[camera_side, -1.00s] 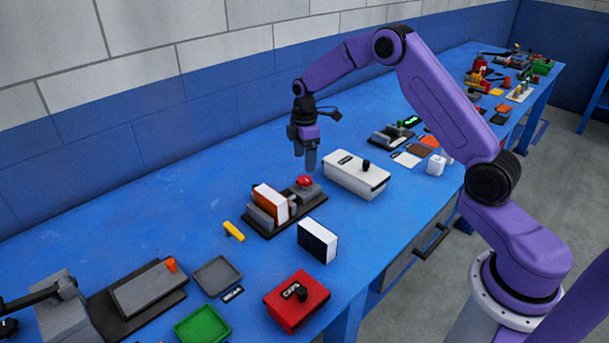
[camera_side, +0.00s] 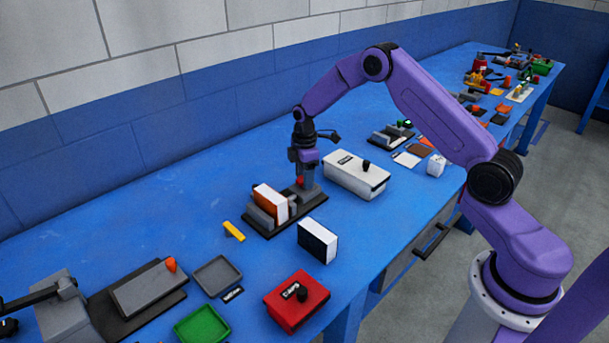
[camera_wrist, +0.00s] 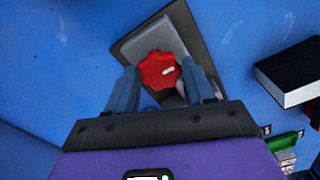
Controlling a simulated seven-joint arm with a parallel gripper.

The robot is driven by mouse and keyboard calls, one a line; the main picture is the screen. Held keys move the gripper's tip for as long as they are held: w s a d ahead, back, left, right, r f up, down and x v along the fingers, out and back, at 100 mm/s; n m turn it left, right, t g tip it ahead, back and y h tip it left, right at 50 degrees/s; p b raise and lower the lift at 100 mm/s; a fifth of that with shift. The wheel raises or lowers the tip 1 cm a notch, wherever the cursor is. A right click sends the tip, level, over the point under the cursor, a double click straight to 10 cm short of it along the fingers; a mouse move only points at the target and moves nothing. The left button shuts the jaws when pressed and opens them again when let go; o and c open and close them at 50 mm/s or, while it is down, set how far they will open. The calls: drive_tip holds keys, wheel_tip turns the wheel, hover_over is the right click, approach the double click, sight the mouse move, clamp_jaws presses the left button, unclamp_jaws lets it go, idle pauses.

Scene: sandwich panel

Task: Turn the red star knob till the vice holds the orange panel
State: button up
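The red star knob (camera_wrist: 158,70) sits on the grey vice block, with a small white mark on its top. In the side view the knob (camera_side: 300,181) is partly hidden by my gripper. My gripper (camera_wrist: 160,78) is down at the knob, one finger on each side of it; I cannot tell whether the fingers touch it. The vice (camera_side: 262,218) stands on a dark base plate. The orange panel (camera_side: 268,203), with a white face, stands upright between the vice jaws. Whether the jaws press on it is too small to tell.
A black-and-white block (camera_side: 317,241) stands in front of the vice. A white lidded box (camera_side: 356,176) is close on the right, and a red box (camera_side: 296,303) is nearer the front. A yellow piece (camera_side: 233,231) lies to the left. The table behind the vice is clear.

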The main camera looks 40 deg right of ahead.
drive_tip(key=shift+m, duration=0.4)
drive_tip(key=m, duration=0.6)
drive_tip(key=shift+m, duration=0.3)
drive_tip(key=m, duration=0.3)
drive_tip(key=shift+m, duration=0.3)
drive_tip(key=m, duration=0.4)
drive_tip(key=shift+m, duration=0.3)
drive_tip(key=m, duration=1)
drive_tip(key=shift+m, duration=0.4)
